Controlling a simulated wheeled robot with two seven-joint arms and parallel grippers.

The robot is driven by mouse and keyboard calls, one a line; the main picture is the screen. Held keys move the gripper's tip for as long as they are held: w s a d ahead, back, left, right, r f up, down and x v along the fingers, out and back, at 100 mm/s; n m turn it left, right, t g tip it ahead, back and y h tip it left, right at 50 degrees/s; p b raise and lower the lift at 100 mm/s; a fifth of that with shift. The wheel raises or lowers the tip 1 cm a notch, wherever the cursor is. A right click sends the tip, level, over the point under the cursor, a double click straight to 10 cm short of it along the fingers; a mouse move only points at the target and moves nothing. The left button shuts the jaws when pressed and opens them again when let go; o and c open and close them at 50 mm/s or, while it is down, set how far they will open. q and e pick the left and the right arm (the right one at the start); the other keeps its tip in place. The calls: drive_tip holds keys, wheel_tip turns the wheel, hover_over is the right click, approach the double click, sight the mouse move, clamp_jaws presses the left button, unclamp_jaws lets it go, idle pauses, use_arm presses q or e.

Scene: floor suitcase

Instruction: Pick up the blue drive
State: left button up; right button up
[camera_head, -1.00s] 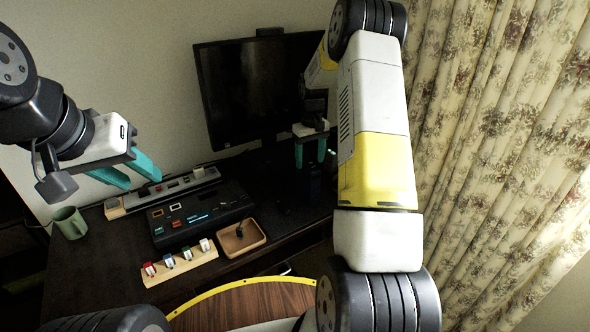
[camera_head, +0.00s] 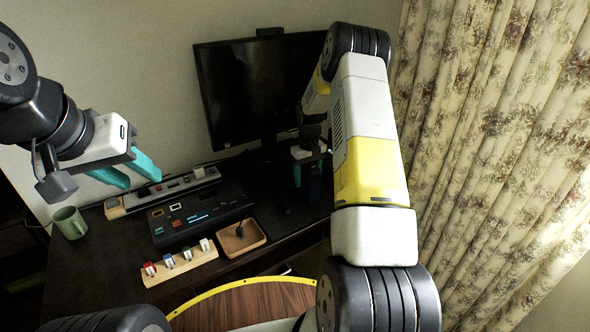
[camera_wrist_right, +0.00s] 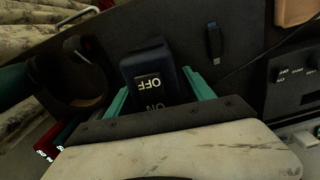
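A row of small drives with red, blue, green and pale ends stands in a wooden holder (camera_head: 181,269) on the desk; the blue drive (camera_head: 169,261) is second from the left. A dark, bluish stick (camera_wrist_right: 213,44), which looks like another drive, lies on the desk in the right wrist view. My left gripper (camera_head: 139,176) is open and empty above the desk's left part. My right gripper (camera_head: 309,172) is open, its teal fingers on either side of a dark blue ON/OFF switch box (camera_wrist_right: 146,66). I cannot tell whether they touch it.
A black control panel (camera_head: 201,216), a wooden tray (camera_head: 252,244) with a small dark item, and a green mug (camera_head: 70,223) are on the desk. A monitor (camera_head: 258,85) stands behind. A round dark object (camera_wrist_right: 78,78) is left of the switch box in the wrist view.

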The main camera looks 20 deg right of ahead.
clamp_jaws()
drive_tip(key=shift+r, duration=0.15)
